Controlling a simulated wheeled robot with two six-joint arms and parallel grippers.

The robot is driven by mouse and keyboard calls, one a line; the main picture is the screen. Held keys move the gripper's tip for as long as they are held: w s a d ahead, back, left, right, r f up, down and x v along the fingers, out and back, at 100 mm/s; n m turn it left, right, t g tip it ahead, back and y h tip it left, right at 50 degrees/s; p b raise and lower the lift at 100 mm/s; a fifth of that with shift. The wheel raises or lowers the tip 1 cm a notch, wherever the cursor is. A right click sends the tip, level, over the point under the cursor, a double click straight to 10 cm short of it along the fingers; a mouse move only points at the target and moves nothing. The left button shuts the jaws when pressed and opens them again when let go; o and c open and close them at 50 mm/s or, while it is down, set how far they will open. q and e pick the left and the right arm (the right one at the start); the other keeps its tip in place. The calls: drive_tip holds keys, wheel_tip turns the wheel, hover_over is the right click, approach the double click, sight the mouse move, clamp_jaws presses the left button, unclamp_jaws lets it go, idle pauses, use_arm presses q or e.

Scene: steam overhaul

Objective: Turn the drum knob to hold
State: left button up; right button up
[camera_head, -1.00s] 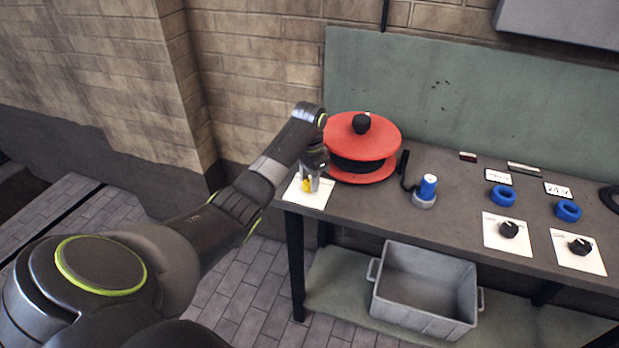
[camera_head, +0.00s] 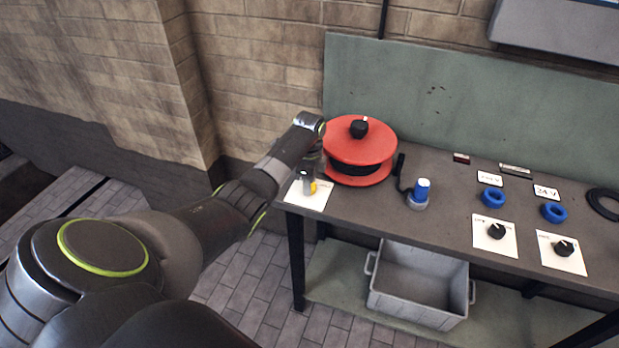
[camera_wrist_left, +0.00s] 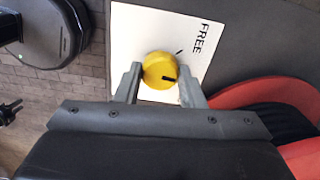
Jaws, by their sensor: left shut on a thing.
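The drum knob is a yellow round knob (camera_wrist_left: 158,70) with a black pointer mark. It sits on a white card (camera_wrist_left: 135,30) that reads "FREE" in the left wrist view. In the head view the card (camera_head: 307,203) lies at the table's left front corner, and the yellow knob (camera_head: 312,187) shows partly behind my gripper. My left gripper (camera_wrist_left: 160,75) points down at the knob with a finger on each side, shut on it. Any other word on the card is hidden. My right gripper is not in view.
A red drum (camera_head: 362,150) with a black knob on top stands close to the right of my left gripper. A blue-capped part (camera_head: 421,190), blue rings (camera_head: 492,197) and two black knobs on white cards (camera_head: 497,231) lie further right. A grey crate (camera_head: 418,285) is below.

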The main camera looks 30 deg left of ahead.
use_arm(q)
drive_tip(key=m+p, duration=0.1)
drive_tip(key=m, duration=0.2)
drive_tip(key=shift+r+m, duration=0.15)
drive_tip(key=shift+m, duration=2.15)
drive_tip(key=o, duration=1)
drive_tip(key=shift+r+p, duration=0.85)
drive_tip(key=shift+r, duration=7.8)
